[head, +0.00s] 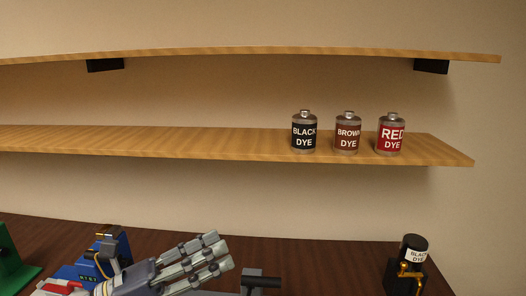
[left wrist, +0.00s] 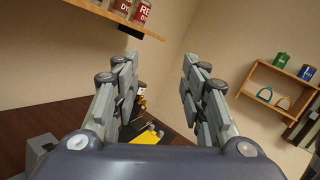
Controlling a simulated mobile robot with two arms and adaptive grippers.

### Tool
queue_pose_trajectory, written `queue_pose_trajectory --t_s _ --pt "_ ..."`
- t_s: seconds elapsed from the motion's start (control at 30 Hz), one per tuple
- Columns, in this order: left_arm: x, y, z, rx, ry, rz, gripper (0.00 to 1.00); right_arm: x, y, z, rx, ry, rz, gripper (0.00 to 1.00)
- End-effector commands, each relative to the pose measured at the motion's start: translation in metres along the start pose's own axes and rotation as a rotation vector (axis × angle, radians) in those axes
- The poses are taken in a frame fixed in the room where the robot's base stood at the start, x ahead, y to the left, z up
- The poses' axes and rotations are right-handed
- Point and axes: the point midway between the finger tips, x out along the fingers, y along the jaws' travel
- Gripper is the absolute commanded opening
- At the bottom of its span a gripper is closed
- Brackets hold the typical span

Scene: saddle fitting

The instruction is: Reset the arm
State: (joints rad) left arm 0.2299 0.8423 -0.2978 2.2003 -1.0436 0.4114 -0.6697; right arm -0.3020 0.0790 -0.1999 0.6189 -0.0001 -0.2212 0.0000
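My left gripper (head: 215,252) reaches in from the lower left of the head view, over the dark wood bench. In the left wrist view my left gripper (left wrist: 160,65) has its fingers wide apart with nothing between them. It is open and empty, and apart from the shelf and its cans. My right gripper is in neither view.
Black (head: 304,135), brown (head: 347,135) and red (head: 391,137) dye cans stand on the lower shelf (head: 200,142). A black dye dispenser (head: 412,258) with a brass tap stands at right. A blue machine (head: 118,247) and a green object (head: 12,258) are at left.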

Motion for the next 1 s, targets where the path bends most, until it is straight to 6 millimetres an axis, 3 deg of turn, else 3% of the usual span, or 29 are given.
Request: queue_pose_trajectory --t_s 0.1,0.23,0.33,0.43,0.57,0.7,0.87,1.0 --pt "-0.005 0.014 0.021 -0.276 -0.229 0.08 0.4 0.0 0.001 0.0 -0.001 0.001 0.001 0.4" --pt "-0.027 0.046 0.029 -0.586 -0.466 0.197 0.4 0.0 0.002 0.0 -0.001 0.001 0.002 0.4" --pt "-0.052 0.075 0.02 -0.827 -0.638 0.304 0.4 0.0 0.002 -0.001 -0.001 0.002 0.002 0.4" --pt "-0.083 0.104 -0.004 -1.066 -0.803 0.427 0.4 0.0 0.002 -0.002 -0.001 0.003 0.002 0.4" --pt "-0.127 0.13 -0.058 -1.369 -1.006 0.614 0.4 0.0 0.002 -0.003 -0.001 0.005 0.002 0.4" --pt "-0.175 0.134 -0.135 -1.676 -1.209 0.852 0.4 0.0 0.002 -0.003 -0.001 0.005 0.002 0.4" --pt "-0.219 0.104 -0.226 -1.969 -1.403 1.155 0.4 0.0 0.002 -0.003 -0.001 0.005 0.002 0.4" --pt "-0.243 0.062 -0.287 -2.145 -1.517 1.404 0.4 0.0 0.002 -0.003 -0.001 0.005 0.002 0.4"
